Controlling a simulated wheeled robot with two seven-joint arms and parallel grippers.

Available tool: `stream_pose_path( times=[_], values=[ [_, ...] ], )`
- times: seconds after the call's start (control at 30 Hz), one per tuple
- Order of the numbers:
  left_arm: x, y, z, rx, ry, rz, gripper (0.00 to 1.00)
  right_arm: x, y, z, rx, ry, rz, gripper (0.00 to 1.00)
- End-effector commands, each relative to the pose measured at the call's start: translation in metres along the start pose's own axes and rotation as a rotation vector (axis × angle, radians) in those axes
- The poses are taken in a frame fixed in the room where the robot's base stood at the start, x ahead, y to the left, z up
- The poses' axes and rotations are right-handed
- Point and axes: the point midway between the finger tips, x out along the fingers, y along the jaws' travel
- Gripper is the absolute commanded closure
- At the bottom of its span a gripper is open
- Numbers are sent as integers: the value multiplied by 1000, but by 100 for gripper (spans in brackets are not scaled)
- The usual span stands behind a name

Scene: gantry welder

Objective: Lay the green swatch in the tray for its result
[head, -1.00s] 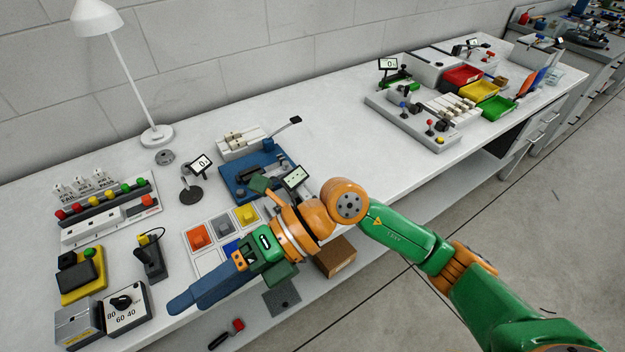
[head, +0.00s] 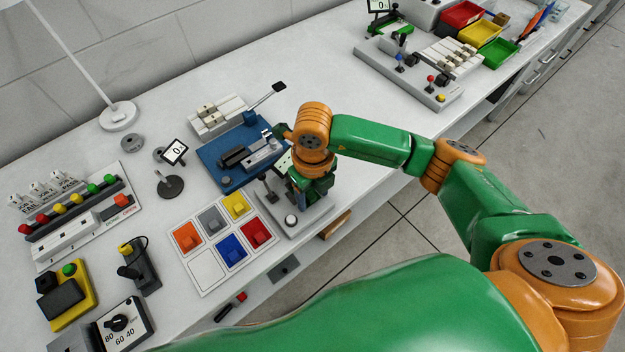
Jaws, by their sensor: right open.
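My right gripper (head: 302,192) points down over a grey device (head: 309,219) with a white round button, at the bench's front edge. Its fingers are mostly hidden behind its own body; it is open. I cannot make out the green swatch. A swatch board (head: 181,254) has orange, grey, yellow, blue and red swatches and one bare white cell (head: 207,269) at lower left. Red (head: 462,14), yellow (head: 480,33) and green (head: 498,52) trays stand at the far right of the bench. My left gripper is not in view.
A blue fixture (head: 215,172) stands behind my right gripper. A small display (head: 174,151) on a stand is to its left. A switch panel (head: 75,213), a yellow box (head: 68,295) and a dial box (head: 122,323) fill the left end. Bench between fixture and far station is clear.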

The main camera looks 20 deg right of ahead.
Motion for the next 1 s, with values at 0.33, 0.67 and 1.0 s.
stream_pose_path(
  times=[0.33,0.67,1.0],
  values=[
    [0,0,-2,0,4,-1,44,1,1,0,-2,-1,2,72],
    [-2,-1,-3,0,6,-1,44,0,1,-3,-3,0,2,100],
    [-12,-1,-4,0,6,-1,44,-1,0,-27,-3,1,2,100]
  ],
)
